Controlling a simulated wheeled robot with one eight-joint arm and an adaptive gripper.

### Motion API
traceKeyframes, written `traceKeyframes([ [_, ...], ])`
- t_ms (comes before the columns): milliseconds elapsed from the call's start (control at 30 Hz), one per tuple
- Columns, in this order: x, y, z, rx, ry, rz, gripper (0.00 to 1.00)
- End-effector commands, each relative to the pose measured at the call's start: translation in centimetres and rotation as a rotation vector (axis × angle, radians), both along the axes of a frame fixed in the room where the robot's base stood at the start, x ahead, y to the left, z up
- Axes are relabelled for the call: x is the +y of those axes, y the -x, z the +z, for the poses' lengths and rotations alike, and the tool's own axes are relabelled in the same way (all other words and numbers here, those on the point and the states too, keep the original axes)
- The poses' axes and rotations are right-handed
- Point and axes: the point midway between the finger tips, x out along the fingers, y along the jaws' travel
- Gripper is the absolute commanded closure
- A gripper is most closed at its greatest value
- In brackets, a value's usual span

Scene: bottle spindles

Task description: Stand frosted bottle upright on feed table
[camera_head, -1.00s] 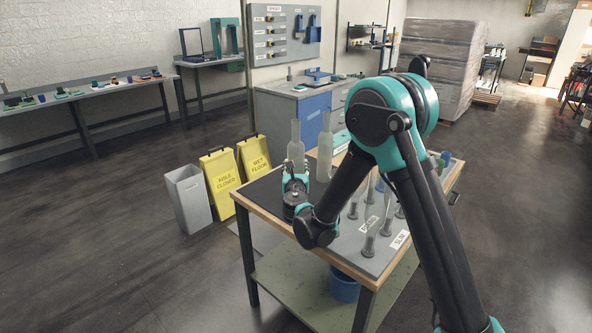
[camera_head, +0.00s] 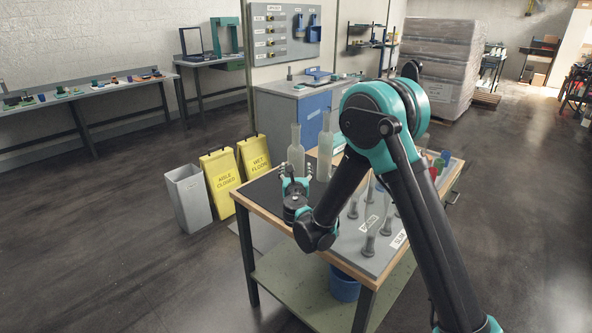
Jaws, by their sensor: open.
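A frosted bottle (camera_head: 296,152) stands upright on the black mat (camera_head: 265,193) at the left end of the wood-edged table (camera_head: 271,220). A second, similar pale bottle (camera_head: 325,150) stands upright just to its right. My gripper (camera_head: 295,179) is low over the mat, in front of the left bottle, with its fingers pointing away from me. The fingers are apart, and they overlap the bottle's lower part in the picture. I cannot tell whether they touch it. The bottle's base is hidden behind the gripper.
Several upright grey spindles (camera_head: 369,244) stand on the grey panel to the right, by printed labels. My arm hides part of the panel. Coloured items, one red (camera_head: 432,172), stand at the table's right end. A grey bin (camera_head: 188,199) and yellow signs (camera_head: 220,180) stand left.

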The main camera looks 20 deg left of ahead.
Motion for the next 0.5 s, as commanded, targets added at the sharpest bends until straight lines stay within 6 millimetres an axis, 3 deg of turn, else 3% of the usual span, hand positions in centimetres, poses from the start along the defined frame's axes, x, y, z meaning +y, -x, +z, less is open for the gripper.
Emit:
traceKeyframes([
  [167, -0.5, 1.7, 0.1, 0.000, 0.000, 0.003, 0.30],
  [500, -2.8, 8.2, 0.2, 0.000, 0.000, 0.002, 0.30],
])
